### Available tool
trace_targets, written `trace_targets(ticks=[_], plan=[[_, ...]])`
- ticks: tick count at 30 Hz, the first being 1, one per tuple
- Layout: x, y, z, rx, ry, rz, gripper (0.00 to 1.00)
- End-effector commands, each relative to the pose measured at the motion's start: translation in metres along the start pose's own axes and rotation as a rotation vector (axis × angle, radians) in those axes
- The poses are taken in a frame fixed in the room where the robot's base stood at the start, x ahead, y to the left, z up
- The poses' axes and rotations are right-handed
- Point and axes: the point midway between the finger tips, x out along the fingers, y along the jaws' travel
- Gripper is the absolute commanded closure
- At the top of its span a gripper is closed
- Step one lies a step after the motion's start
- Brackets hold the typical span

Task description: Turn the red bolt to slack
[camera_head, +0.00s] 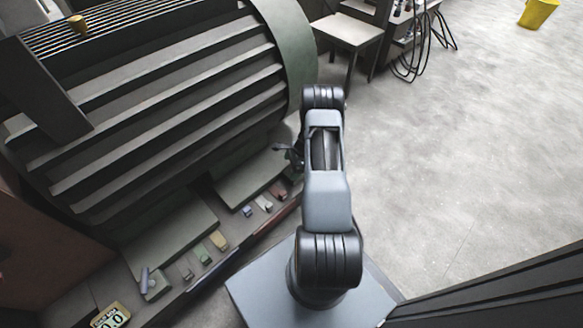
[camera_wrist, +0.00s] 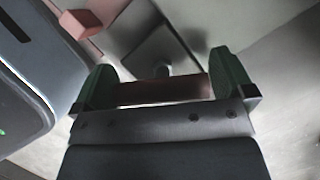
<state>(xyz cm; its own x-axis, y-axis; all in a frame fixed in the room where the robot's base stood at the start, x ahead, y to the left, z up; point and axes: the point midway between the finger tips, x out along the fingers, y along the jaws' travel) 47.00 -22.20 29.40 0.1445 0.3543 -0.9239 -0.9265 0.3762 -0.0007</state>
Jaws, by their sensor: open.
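A small dull red block (camera_head: 278,189), which may be the red bolt, stands in the row of coloured pieces along the machine's base in the head view. In the wrist view a pinkish-red block (camera_wrist: 80,23) shows at the upper left, outside my fingers; I cannot tell if it is the same piece. My gripper shows in the wrist view (camera_wrist: 165,82) with its two green-dark fingers wide apart. A brownish-red bar lies across the view between them; I cannot tell whether it touches them. In the head view my gripper (camera_head: 287,152) is mostly hidden beside my arm.
A large ribbed machine (camera_head: 160,120) fills the left. Blue, white, yellow and green pieces (camera_head: 218,240) line its base, with a numeric display (camera_head: 110,316) at lower left. A small table (camera_head: 348,32) stands behind.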

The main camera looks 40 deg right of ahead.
Motion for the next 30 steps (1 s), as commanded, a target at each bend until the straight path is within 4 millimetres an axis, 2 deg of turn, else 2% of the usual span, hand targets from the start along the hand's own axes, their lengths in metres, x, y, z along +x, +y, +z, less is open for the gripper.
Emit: trace_targets(ticks=[10,22,30], plan=[[0.0023,0.0,0.0002,-0.001,0.0,0.0,0.0],[0.0023,0.0001,0.0003,-0.001,0.0,0.001,0.38],[0.0026,0.0003,0.0001,-0.035,0.0,0.015,0.39]])
